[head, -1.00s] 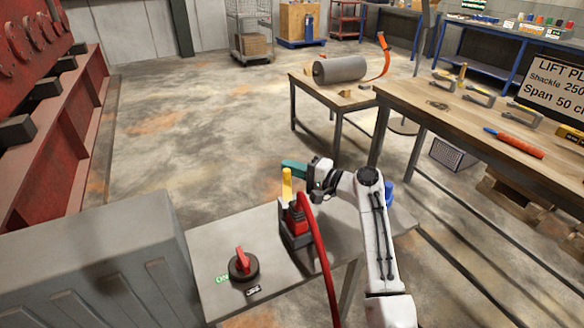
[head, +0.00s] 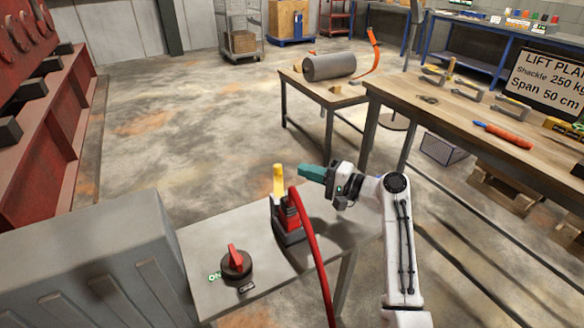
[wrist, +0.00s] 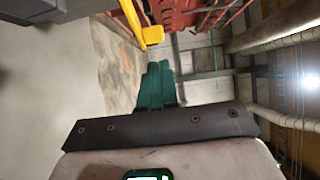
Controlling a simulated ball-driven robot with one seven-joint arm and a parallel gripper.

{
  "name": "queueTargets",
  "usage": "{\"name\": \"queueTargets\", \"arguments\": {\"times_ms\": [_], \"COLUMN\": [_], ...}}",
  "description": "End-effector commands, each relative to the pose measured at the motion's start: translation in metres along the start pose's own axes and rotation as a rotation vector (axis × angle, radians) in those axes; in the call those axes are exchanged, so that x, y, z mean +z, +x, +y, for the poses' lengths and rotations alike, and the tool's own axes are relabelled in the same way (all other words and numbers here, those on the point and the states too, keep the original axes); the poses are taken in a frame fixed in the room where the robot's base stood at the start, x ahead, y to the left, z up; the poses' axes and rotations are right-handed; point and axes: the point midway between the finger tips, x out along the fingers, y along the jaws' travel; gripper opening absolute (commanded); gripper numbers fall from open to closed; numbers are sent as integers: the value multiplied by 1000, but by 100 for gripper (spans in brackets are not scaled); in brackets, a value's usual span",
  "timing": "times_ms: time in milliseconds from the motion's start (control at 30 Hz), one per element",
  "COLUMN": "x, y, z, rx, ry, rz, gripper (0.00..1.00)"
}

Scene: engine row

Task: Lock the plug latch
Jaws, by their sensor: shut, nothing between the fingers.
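The yellow plug latch (head: 279,181) stands upright above the red plug (head: 291,214) in its dark socket housing (head: 289,236) on the small grey table. A red cable (head: 314,245) runs from the plug down toward the front. My gripper (head: 306,173), with teal fingers, is shut and empty, just right of the latch's top and apart from it. In the wrist view the shut teal fingers (wrist: 154,84) point up the picture, with the yellow latch (wrist: 143,28) ahead of their tips, slightly left.
A red rotary switch (head: 236,262) with small labels sits on the grey table (head: 205,242) left of the plug. A grey cabinet (head: 95,265) stands at the left. A wooden workbench (head: 455,105) with tools is at the right. Open floor lies behind the table.

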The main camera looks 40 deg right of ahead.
Motion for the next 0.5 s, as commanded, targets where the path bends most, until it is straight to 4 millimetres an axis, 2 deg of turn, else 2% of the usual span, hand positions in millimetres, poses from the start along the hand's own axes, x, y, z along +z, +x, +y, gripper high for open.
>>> {"name": "queueTargets", "arguments": {"times_ms": [33,200,500], "x": [0,0,0], "y": [-9,-28,-34], "z": [1,0,0], "rx": [0,0,0], "ry": [0,0,1], "rz": [2,1,-1], "gripper": [0,0,0]}}
